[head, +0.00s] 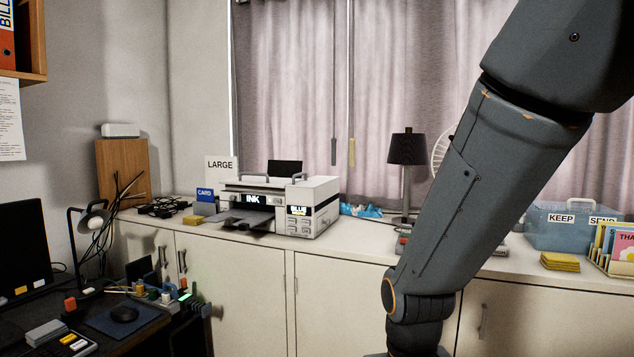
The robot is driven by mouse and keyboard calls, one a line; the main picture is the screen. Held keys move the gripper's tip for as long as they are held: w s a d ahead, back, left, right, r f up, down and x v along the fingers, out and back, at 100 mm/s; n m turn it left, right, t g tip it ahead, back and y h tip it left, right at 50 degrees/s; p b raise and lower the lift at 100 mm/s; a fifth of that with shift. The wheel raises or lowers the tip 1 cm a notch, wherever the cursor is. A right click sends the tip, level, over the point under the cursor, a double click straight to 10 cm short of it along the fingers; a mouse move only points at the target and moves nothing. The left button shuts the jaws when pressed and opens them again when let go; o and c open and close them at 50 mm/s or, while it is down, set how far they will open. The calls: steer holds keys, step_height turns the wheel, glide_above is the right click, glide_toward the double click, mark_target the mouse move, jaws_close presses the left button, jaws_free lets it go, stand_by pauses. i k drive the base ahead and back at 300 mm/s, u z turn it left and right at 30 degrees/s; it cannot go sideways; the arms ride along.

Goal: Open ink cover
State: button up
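A white printer (325,196) stands on the cabinet top left of centre. An "INK" label (254,198) shows on the dark part of its front, and a "BLUE" label (297,210) sits to the right of it. A pale lid with a handle (253,179) lies along the printer's top and looks closed. I cannot tell for certain which panel is the ink cover. My arm comes down from the top right and leaves at the bottom edge, right of the printer. My gripper is out of view.
A dark lamp (407,150) and a fan (440,150) stand right of the printer. A "LARGE" card (221,168) and a blue "CARD" box (205,194) are at its left. A cluttered desk (150,335) fills the lower left.

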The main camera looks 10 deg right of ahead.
mark_target(310, 192)
steer(key=k, duration=0.65)
steer(key=u, duration=0.5)
steer(key=i, duration=0.8)
steer(key=u, duration=0.5)
steer(key=i, duration=0.75)
steer(key=z, duration=0.55)
steer(key=i, duration=0.75)
steer(key=z, duration=0.7)
